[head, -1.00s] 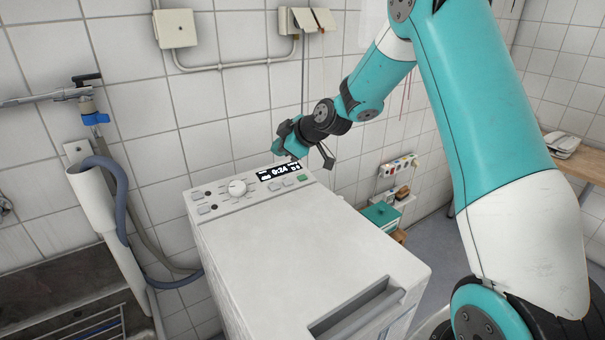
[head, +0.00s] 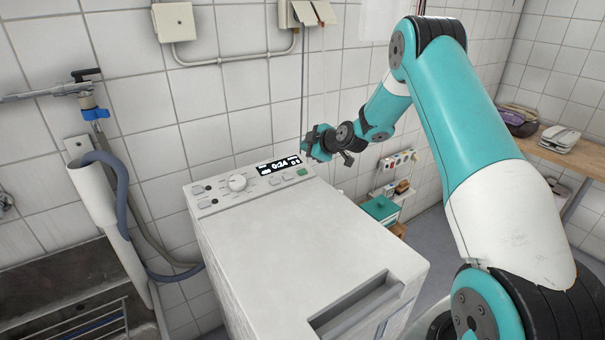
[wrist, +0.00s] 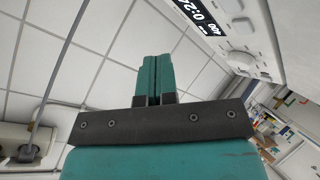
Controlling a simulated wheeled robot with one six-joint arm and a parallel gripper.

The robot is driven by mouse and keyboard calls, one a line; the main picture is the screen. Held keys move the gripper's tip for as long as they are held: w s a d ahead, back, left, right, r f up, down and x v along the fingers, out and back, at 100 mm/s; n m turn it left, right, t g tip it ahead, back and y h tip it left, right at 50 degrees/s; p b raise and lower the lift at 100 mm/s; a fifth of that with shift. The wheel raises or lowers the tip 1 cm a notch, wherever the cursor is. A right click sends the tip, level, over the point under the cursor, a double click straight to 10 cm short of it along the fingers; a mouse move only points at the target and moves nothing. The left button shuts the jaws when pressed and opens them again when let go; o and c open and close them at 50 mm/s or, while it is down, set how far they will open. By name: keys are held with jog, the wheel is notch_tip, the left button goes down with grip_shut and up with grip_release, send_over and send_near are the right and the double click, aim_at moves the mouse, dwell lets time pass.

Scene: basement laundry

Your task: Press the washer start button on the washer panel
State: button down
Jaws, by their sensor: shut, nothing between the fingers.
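The white washer (head: 300,245) stands against the tiled wall with its panel (head: 214,205) along the back of its top. The panel has a round dial (head: 237,183), a lit display (head: 278,166) reading 0:24, grey buttons and one green button (head: 302,172) at its right end. My gripper (head: 308,145) is just above and beyond the green button, apart from the panel. Its closed teal fingers (wrist: 153,80) show in the wrist view with nothing between them. There, part of the display (wrist: 198,14) and the dial (wrist: 243,26) show at upper right; the green button is not visible.
A grey hose and white pipe (head: 100,195) run beside the sink (head: 70,285) at left. Wall boxes (head: 174,22) and conduit are above the washer. The washer's top is clear.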

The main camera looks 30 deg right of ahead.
aim_at(295, 168)
jog(key=f+b, duration=0.1)
jog(key=f, duration=0.1)
jog(key=w+f+b, duration=0.1)
jog(key=f, duration=0.2)
jog(key=shift+w+f, duration=0.2)
jog(key=shift+w+f+b, duration=0.3)
jog(key=shift+f+b, duration=0.45)
jog(key=shift+b, duration=0.3)
jog(key=shift+f, duration=0.1)
dwell(0.9)
jog(key=shift+w+f+b, duration=0.1)
jog(key=shift+f+b, duration=0.2)
jog(key=shift+b, duration=0.4)
jog(key=shift+w+f+b, duration=0.1)
jog(key=shift+f+b, duration=0.25)
jog(key=shift+b, duration=0.2)
dwell(0.3)
jog(key=shift+r, duration=0.15)
jog(key=shift+s+r, duration=0.2)
jog(key=shift+r, duration=0.4)
jog(key=shift+r, duration=0.15)
